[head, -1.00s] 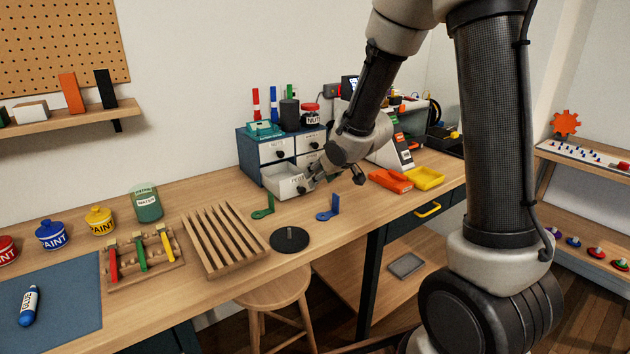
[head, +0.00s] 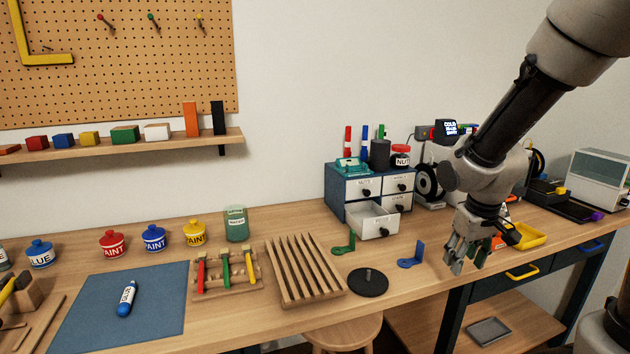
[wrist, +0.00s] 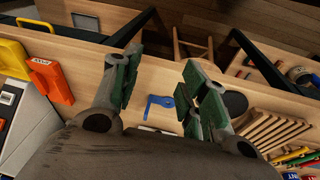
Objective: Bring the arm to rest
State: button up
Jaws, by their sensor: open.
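My gripper (head: 466,254) hangs from my arm at the right of the head view, fingers pointing down over the front part of the workbench. In the wrist view its two green-lined fingers (wrist: 160,85) stand wide apart with nothing between them. A blue bracket (head: 411,257) lies on the bench just left of the gripper. It also shows beyond and between the fingers in the wrist view (wrist: 160,101), apart from them.
The drawer cabinet (head: 335,190) has its lower left drawer (head: 372,222) pulled out. A green bracket (head: 344,243), a black disc with a peg (head: 368,283) and a slatted wooden rack (head: 305,272) stand left of the gripper. A yellow tray (head: 530,236) is close at right.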

jog(key=s+d+r+m+t, duration=0.1)
jog(key=s+d+r+m, duration=0.1)
jog(key=s+r, duration=1.2)
jog(key=s, duration=0.2)
jog(key=shift+s+d+r+t+y, duration=0.3)
jog(key=shift+d+t, duration=0.05)
jog(key=shift+t, duration=0.05)
